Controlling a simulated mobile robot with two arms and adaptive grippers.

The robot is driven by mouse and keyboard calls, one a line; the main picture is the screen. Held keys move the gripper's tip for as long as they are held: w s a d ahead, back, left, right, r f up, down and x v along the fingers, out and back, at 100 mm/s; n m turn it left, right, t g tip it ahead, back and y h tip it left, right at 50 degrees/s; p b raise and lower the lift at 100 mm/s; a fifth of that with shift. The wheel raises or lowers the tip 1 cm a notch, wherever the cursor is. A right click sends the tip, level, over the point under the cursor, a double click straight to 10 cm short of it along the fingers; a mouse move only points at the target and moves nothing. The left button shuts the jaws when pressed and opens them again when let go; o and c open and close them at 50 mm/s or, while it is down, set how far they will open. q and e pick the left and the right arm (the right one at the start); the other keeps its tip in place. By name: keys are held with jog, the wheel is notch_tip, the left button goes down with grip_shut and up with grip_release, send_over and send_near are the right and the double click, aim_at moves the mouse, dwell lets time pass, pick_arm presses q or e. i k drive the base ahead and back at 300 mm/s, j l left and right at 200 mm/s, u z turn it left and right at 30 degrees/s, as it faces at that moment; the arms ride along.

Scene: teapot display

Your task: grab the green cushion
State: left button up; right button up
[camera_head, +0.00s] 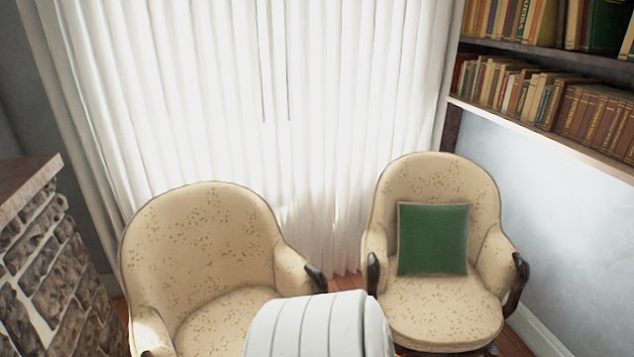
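The green cushion (433,239) is square and stands upright on the seat of the right armchair (443,312), leaning against its backrest. The armchair is beige with brown specks and has dark curved arm ends. The whole front face of the cushion is visible. Neither of my grippers shows in the head view.
A second beige armchair (205,245) stands to the left, with a gap between the two. White curtains (250,110) hang behind them. A bookshelf (545,85) is on the right wall. A stone structure (50,265) stands at the left edge. A white ribbed shape (318,325) blocks the bottom centre.

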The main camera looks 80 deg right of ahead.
aim_at(433, 238)
jog(key=z, duration=3.5)
jog(key=i+l+u, duration=0.15)
jog(key=u, duration=0.35)
jog(key=i+l+u, duration=0.25)
jog(key=u, duration=0.2)
